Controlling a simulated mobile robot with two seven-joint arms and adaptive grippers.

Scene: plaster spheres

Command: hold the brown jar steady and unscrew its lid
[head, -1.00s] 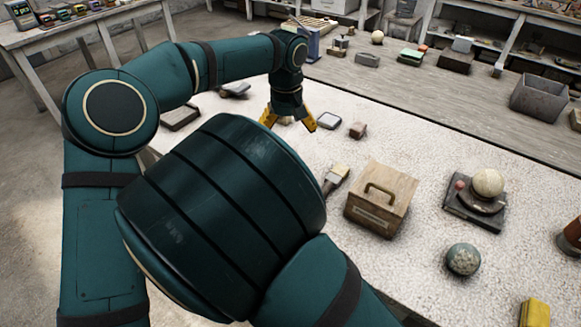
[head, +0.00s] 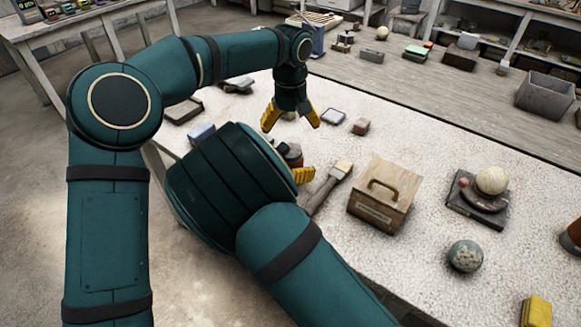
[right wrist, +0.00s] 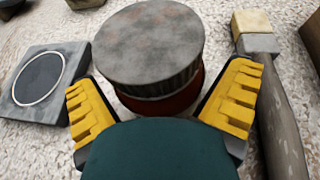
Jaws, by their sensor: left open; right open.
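The brown jar stands upright on the table. In the right wrist view its wide, mottled grey lid (right wrist: 147,45) fills the upper middle, with a strip of the red-brown jar body (right wrist: 170,104) below it. In the head view the jar (head: 293,155) is mostly hidden behind my right arm. My right gripper (right wrist: 160,92) is open, with one yellow finger to each side of the jar; contact cannot be told. In the head view only one of its fingers shows clearly. My left gripper (head: 291,120) is open and points down, beyond the jar, fingers apart.
A brush (head: 331,184) lies close to the right of the jar, and a wooden box (head: 383,195) stands beyond it. A blue block (head: 201,132) lies to the left. A speckled sphere (head: 465,256) and a pale sphere (head: 491,180) on a dark stand are farther right.

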